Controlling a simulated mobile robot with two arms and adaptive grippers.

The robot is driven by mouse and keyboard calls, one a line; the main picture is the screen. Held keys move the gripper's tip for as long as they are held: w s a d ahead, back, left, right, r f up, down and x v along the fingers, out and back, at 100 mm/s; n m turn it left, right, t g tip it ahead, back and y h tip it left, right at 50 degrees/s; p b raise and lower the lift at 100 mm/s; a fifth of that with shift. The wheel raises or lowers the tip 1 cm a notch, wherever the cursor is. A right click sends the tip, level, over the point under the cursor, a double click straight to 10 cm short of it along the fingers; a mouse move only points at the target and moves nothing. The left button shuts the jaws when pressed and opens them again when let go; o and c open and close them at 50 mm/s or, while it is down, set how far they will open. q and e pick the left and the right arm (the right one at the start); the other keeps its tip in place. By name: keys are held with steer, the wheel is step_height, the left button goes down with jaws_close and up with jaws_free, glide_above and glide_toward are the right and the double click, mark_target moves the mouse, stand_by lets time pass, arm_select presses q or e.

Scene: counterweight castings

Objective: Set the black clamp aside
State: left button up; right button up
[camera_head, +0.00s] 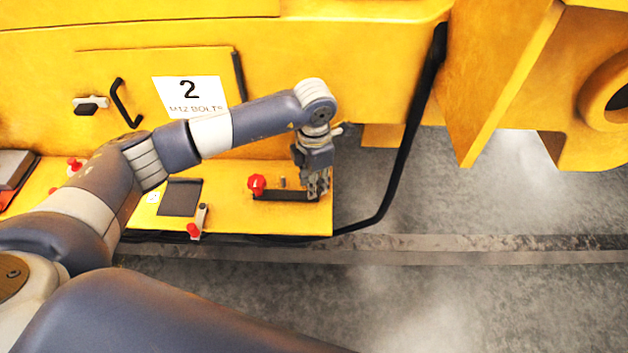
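The black clamp (283,195) appears to be the flat dark bar lying on the yellow ledge (232,218), with a red knob (257,184) at its left end and a small grey stud behind its middle. My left gripper (318,189) points down at the right end of the bar, near the ledge's right edge. Its fingers overlap that end in the picture. I cannot tell whether they touch the bar or have closed on it. My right gripper is not in view.
Left on the ledge are a dark square plate (180,197) and a small red-tipped toggle (197,222). A sign "2 M12 BOLTS" (190,97) is on the yellow wall behind. A black cable (404,150) hangs right of the ledge, over open grey floor (480,300).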

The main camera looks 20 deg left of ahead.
arm_select(q)
steer(key=shift+f, duration=0.9)
jaws_close()
